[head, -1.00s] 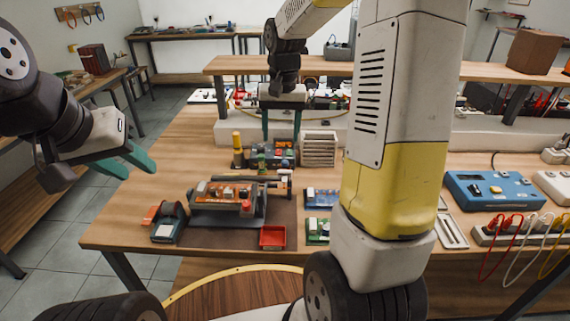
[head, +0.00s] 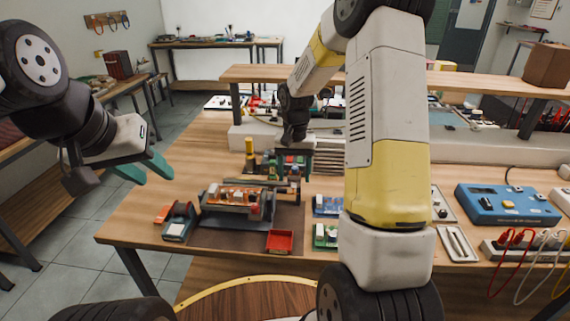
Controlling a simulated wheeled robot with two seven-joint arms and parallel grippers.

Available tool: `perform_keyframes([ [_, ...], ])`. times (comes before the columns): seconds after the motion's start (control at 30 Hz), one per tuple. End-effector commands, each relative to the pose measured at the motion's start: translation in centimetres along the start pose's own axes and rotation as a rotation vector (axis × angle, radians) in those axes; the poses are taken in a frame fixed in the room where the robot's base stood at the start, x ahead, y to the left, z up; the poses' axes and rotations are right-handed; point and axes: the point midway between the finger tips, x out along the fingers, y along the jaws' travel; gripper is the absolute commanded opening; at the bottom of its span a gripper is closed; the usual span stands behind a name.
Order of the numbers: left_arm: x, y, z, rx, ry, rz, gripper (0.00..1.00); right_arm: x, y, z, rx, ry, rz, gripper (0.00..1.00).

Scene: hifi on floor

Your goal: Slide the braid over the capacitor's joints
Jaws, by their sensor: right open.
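An orange circuit board (head: 237,194) sits in a grey holder (head: 232,212) on the dark mat at the left of the bench. Behind it stand a yellow cylinder (head: 249,152) and a cluster of small parts. The capacitor and the braid are too small to tell apart. My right gripper (head: 293,166) is open, pointing down among the small parts behind the holder. Its green fingers are partly lost against them, and I cannot tell whether they touch anything. My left gripper (head: 146,171) is open and empty, left of the bench over the floor.
A red tray (head: 280,242) and a small grey device (head: 179,222) flank the holder in front. Green and blue boards lie to its right. A blue meter (head: 505,203) and a power strip with leads (head: 520,245) stand at right. A raised shelf (head: 450,82) crosses the back.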

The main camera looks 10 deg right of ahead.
Motion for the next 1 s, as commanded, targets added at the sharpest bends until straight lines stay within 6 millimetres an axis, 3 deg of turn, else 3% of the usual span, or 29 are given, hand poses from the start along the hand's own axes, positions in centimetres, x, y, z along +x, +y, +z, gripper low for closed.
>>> perform_keyframes([
  [0.2,0.0,0.0,0.0,0.000,0.000,0.000,0.36,0.0,0.0,0.0,0.000,0.001,0.000,0.60],
  [0.5,0.0,0.0,0.0,0.000,0.000,0.000,0.36,0.0,0.0,0.0,0.000,0.001,0.000,0.01],
  [0.83,0.0,0.0,0.0,0.000,0.000,0.000,0.36,-0.1,-0.3,0.0,-0.001,0.002,-0.001,0.00],
  [1.0,0.0,0.0,0.0,0.000,0.000,0.000,0.36,-0.1,-2.6,0.0,-0.004,0.003,-0.002,0.00],
])
